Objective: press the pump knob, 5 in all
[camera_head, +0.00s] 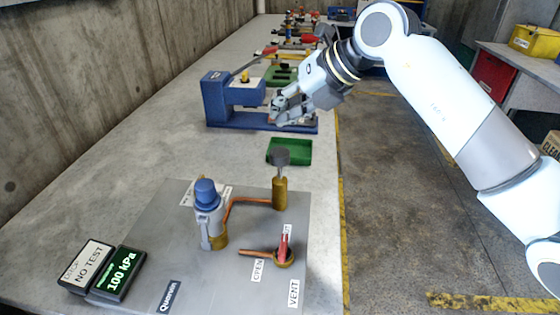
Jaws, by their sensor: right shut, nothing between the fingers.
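The pump knob (280,157) is a dark grey round cap on a metal stem above a brass pump body (279,193). It stands on a grey panel (180,262) on the bench, and the knob sits raised above the body. My right gripper (274,118) is shut and empty. In the picture it is above and slightly left of the knob, apart from it, in front of the blue press. The display (119,272) reads 100 kPa, and the sign (88,264) beside it reads NO TEST. My left gripper is not in view.
A green tray (289,151) lies behind the knob. A blue press (240,95) stands farther back.

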